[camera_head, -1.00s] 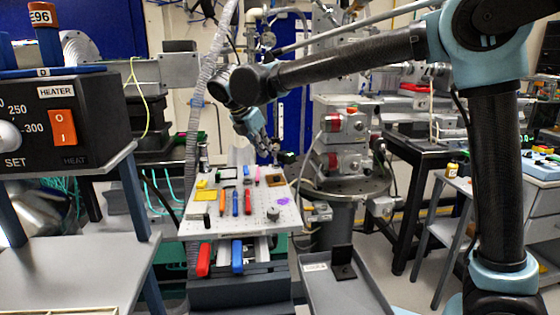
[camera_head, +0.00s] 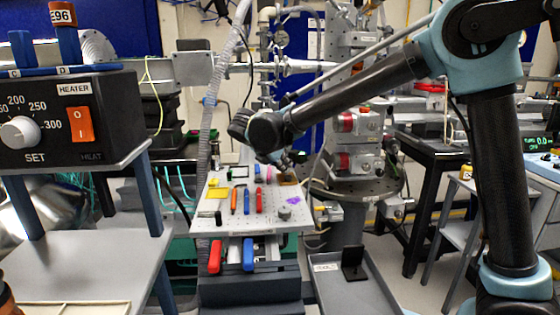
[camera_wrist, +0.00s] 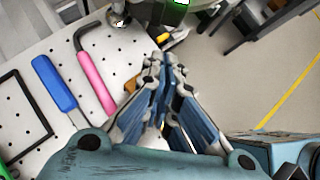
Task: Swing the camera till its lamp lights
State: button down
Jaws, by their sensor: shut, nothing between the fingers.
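My gripper (camera_wrist: 165,68) points away over the white perforated board (camera_wrist: 25,30) in the wrist view, its fingers together and empty. A black item (camera_wrist: 145,10), possibly the camera, is cut off by the top edge, beyond the fingertips and apart from them. A bright green patch (camera_wrist: 178,3) shows beside it; I cannot tell whether it is a lit lamp. In the head view my gripper (camera_head: 284,162) is small, low at the back right of the board (camera_head: 225,222), and my arm hides much there. I cannot make out the camera in the head view.
On the board lie a pink hex key (camera_wrist: 95,75), a blue-handled tool (camera_wrist: 52,82) and a black frame (camera_wrist: 40,108). The heater box (camera_head: 75,120) stands left. A grey tray (camera_head: 350,290) is at the front right. Open floor (camera_wrist: 255,70) lies right of the board.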

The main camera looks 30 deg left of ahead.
aim_at(294, 161)
jog(key=shift+w+d, duration=0.2)
jog(key=shift+w, duration=0.75)
jog(key=shift+w+d, duration=0.15)
jog(key=shift+w, duration=0.8)
jog(key=shift+w+d, duration=0.25)
jog(key=shift+w, duration=0.3)
